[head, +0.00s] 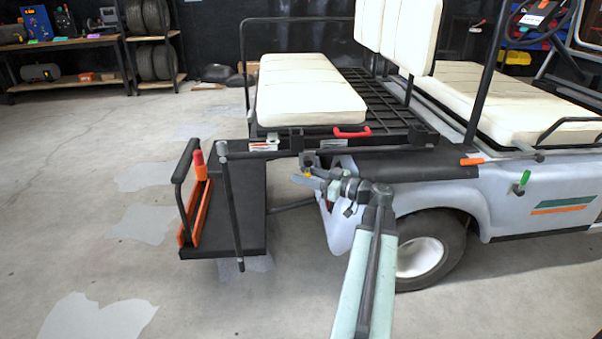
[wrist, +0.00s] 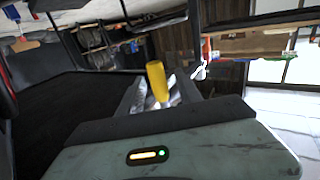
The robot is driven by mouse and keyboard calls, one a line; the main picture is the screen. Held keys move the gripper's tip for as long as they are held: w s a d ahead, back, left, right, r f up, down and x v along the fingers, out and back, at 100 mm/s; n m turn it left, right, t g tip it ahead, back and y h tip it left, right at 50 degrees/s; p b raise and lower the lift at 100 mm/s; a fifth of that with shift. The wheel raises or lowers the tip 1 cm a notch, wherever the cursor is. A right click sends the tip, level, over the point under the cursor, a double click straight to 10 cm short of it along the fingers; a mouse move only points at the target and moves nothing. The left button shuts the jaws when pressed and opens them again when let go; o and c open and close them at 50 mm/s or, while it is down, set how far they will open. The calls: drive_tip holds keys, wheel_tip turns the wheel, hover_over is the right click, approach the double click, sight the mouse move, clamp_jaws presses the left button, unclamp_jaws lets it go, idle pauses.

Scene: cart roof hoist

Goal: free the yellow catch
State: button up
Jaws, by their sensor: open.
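The yellow catch (wrist: 156,78) shows in the wrist view as an upright yellow grip on a light metal base. The catch's lower part is partly hidden by my gripper.
A red handle (head: 352,132) sits on the rear deck above. A black footboard (head: 238,208) with an orange bar (head: 197,205) hangs to the left. The rear wheel (head: 421,257) is to the right. An orange lever (head: 472,161) is on the cart's side. The left floor is clear.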

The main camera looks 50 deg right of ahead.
drive_tip(key=shift+x, duration=1.1)
clamp_jaws()
idle(0.5)
